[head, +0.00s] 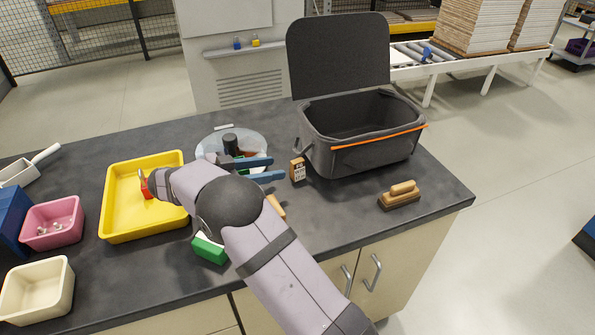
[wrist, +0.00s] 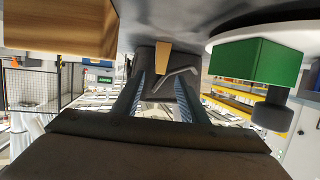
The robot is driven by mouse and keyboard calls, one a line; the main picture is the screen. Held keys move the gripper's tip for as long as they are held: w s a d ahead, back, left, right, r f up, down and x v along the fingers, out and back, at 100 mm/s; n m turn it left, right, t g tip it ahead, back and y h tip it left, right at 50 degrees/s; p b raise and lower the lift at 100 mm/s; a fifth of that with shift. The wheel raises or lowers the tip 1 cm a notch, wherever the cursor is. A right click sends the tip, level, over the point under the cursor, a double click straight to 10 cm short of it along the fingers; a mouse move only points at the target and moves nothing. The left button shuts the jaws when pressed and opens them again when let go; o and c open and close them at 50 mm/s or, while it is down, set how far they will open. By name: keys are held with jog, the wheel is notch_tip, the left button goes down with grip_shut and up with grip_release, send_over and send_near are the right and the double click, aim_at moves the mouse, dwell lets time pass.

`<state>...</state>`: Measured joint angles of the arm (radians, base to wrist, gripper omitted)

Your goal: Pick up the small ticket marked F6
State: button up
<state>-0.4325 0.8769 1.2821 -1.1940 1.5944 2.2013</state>
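The small ticket (head: 298,170) is a tan upright block with a white label and dark print, too small to read surely. It stands on the dark counter, just left of the grey bag. In the wrist view a small tan piece (wrist: 163,59), likely the ticket, shows beyond the fingers against the dark bag. My gripper (head: 277,168) points right toward the ticket, its two blue fingers apart with nothing visible between them. The fingertips end just left of the ticket, with a small gap in the head view.
The open grey bag (head: 345,160) stands right behind the ticket, its bent handle close by. A clear round dish (head: 205,146) with items lies behind my fingers. A green block (head: 209,248) and wooden piece (head: 275,206) lie near my arm. A wooden brush (head: 400,196) is at right.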

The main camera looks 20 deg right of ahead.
aim_at(292, 163)
jog(key=shift+p+x, duration=0.3)
jog(key=shift+x, duration=0.8)
jog(key=shift+w+d+p, duration=0.1)
jog(key=shift+d+p, duration=0.25)
jog(key=shift+d, duration=0.25)
jog(key=p+x, duration=0.1)
jog(key=x, duration=0.3)
jog(key=shift+w+r, duration=0.1)
jog(key=shift+r, duration=0.05)
grip_shut()
